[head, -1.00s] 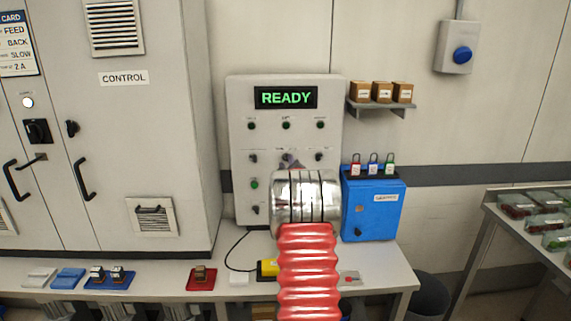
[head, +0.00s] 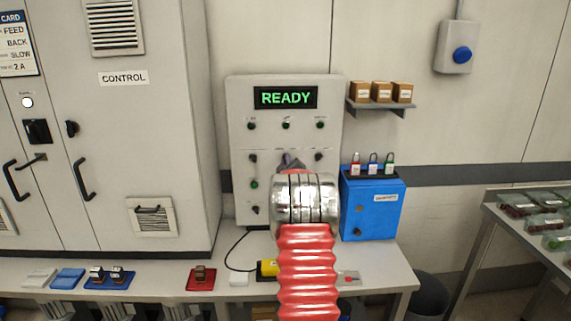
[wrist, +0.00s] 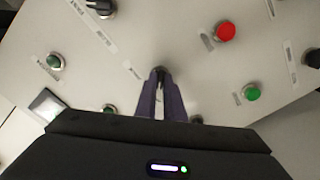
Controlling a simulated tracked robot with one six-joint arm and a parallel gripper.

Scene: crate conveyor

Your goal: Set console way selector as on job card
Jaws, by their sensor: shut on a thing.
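The console (head: 236,130) is a grey box on the bench with a green READY display (head: 286,97). My gripper (wrist: 160,80) has its dark purple fingers shut on a dark selector knob (wrist: 161,71) in the middle of the console's face. The label beside that knob (wrist: 134,71) is too blurred to read. In the head view my wrist hides most of this knob and the lower middle of the console. The job card (head: 16,45) is cut off at the left edge; FEED, BACK, SLOW and 2 A show on it.
In the wrist view, a black selector (wrist: 101,8), a red button (wrist: 224,31) and a green button (wrist: 252,92) lie around the fingers. A blue box (head: 373,210) with small padlocks stands right of the console. A shelf (head: 380,107) holds small cartons above it.

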